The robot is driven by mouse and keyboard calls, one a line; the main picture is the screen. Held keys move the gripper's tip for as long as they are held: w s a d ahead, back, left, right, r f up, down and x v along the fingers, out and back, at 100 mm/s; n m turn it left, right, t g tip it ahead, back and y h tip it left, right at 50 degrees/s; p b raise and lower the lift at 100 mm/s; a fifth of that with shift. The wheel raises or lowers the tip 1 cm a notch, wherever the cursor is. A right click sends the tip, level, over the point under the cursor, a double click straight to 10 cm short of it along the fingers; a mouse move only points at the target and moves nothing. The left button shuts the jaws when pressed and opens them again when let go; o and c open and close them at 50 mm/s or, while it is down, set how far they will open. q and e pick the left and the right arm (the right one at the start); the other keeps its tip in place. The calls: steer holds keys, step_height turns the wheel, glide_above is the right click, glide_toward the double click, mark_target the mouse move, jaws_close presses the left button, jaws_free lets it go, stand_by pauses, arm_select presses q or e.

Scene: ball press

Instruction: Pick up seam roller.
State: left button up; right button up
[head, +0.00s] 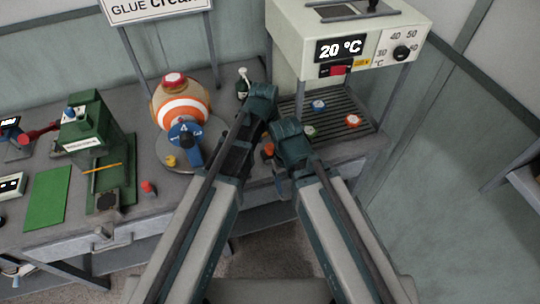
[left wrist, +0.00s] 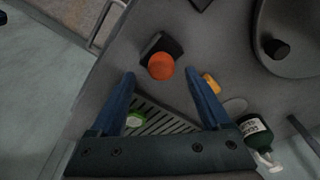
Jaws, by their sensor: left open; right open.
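No part is clearly recognisable as the seam roller. The left wrist view shows an orange round-ended thing by a dark block (left wrist: 160,62) ahead of the fingers, and a small yellow piece (left wrist: 211,84) by the right finger. Either could belong to it; I cannot tell. My left gripper (left wrist: 162,88) is open and empty above the table, fingers apart. In the head view my left gripper (head: 262,98) is beside the rack, its fingers hidden. My right gripper (head: 290,138) is lower and to the right, open, its fingertips hidden. An orange bit (head: 267,150) shows between the arms.
A slatted rack (head: 340,108) under the 20 °C machine (head: 345,45) holds several capped pieces. An orange-striped ball (head: 183,105) stands on a round base to the left. A dark green bottle (head: 242,85) stands behind. A green press (head: 92,130) is further left.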

mark_target(270, 146)
arm_select(q)
steer(key=f+b, duration=0.3)
steer(key=f, duration=0.1)
steer(key=shift+w, duration=0.3)
steer(key=shift+c, duration=0.2)
jaws_close()
